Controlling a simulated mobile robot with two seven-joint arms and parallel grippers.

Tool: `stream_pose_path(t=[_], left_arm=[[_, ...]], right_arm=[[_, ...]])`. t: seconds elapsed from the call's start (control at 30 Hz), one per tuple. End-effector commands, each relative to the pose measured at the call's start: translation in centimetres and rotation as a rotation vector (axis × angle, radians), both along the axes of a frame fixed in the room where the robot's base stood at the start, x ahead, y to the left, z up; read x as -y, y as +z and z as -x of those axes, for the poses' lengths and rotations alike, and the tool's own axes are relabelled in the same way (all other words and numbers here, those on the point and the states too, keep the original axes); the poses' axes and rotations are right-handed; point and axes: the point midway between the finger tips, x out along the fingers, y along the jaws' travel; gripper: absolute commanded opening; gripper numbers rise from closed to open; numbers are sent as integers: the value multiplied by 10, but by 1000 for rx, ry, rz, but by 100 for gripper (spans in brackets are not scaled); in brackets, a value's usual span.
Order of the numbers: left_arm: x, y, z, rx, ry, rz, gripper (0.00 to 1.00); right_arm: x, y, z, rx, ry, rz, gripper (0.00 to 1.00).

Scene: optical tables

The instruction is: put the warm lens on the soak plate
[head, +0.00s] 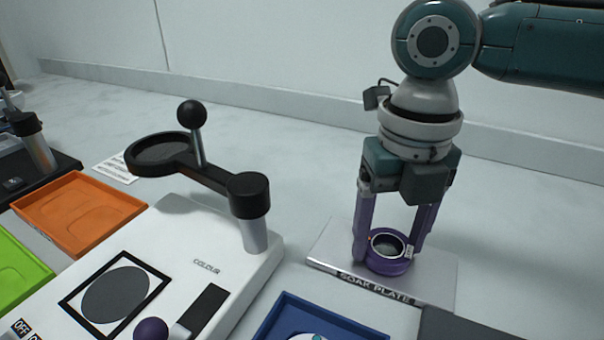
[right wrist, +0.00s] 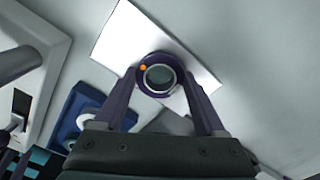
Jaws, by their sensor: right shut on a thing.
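A purple-ringed lens (head: 389,251) with a dark glass centre is between the fingers of my right gripper (head: 388,240), which is shut on it. The lens is at the soak plate (head: 330,250), a flat light-grey plate with a dark label strip along its front edge. The lens appears to rest on the plate, though its underside is hidden. In the right wrist view the lens (right wrist: 159,75) has an orange dot on its rim and lies over the bright plate (right wrist: 120,35). My left gripper is out of view.
Left of the plate stands a white unit (head: 180,235) marked COLOUR, with a black swing arm (head: 205,170) and post. A blue tray (head: 280,315) lies in front. Orange (head: 80,205) and green (head: 15,275) trays are further left.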

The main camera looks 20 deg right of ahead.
Motion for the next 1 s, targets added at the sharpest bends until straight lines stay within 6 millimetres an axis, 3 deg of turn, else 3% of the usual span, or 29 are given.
stream_pose_path(t=[0.17, 0.2, 0.4, 0.73, 0.87, 1.0], left_arm=[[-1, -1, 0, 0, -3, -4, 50], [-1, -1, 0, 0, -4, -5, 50], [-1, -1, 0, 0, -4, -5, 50], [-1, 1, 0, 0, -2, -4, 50], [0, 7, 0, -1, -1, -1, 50], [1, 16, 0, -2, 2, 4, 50]], right_arm=[[0, -2, 0, 0, -1, 0, 15], [0, -2, 0, 0, -1, 0, 75], [0, -2, 0, 0, -1, 0, 97], [0, 3, 0, 1, 0, -1, 100], [0, 23, -1, 4, 1, 0, 100], [0, 55, -2, 5, 0, -1, 100]])
